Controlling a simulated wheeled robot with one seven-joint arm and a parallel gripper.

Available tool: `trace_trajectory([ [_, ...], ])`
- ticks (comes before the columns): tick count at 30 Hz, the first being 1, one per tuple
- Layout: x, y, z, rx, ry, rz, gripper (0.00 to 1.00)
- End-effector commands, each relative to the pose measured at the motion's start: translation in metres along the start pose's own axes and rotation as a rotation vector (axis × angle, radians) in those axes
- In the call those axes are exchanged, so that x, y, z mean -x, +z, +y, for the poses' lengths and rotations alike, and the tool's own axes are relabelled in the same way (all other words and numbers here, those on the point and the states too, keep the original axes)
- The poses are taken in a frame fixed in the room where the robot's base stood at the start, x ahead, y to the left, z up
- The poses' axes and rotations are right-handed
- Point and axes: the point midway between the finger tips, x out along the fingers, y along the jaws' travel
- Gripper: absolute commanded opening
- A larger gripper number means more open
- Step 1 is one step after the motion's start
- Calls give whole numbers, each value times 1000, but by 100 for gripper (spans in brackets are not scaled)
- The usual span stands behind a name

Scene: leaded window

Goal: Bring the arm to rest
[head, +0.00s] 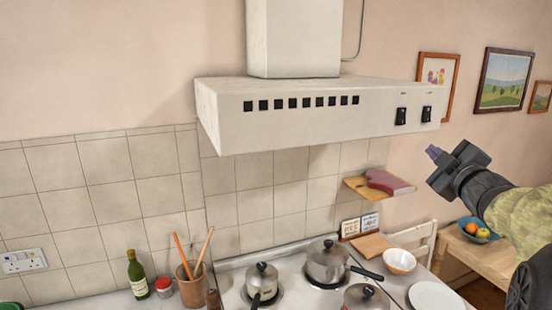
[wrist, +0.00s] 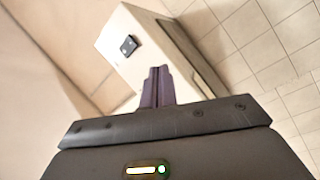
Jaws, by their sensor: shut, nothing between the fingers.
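My gripper (head: 434,152) is raised in the air at the right of the head view, to the right of and a little below the hood's right end. Its two purple fingers are together, with nothing between them. In the wrist view the shut fingers (wrist: 157,87) stand in front of the pale hood, whose end with a dark switch shows behind them. My arm reaches in from the right edge of the head view.
The cooker hood (head: 300,118) hangs left of my gripper. A small wall shelf (head: 358,188) holds a pink-edged item. Below are pots (head: 328,262) on the stove, a bowl (head: 399,261), a plate (head: 436,297) and a fruit bowl (head: 478,232). Framed pictures (head: 503,80) hang behind.

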Motion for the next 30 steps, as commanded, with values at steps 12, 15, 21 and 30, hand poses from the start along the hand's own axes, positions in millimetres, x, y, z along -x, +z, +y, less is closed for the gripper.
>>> trace_trajectory([
  [12,58,42,-237,-584,-302,-637,0],
  [15,94,41,-287,-666,-394,-788,0],
  [21,180,30,-371,-781,-585,-1092,0],
  [30,248,16,-412,-832,-710,-1309,0],
])
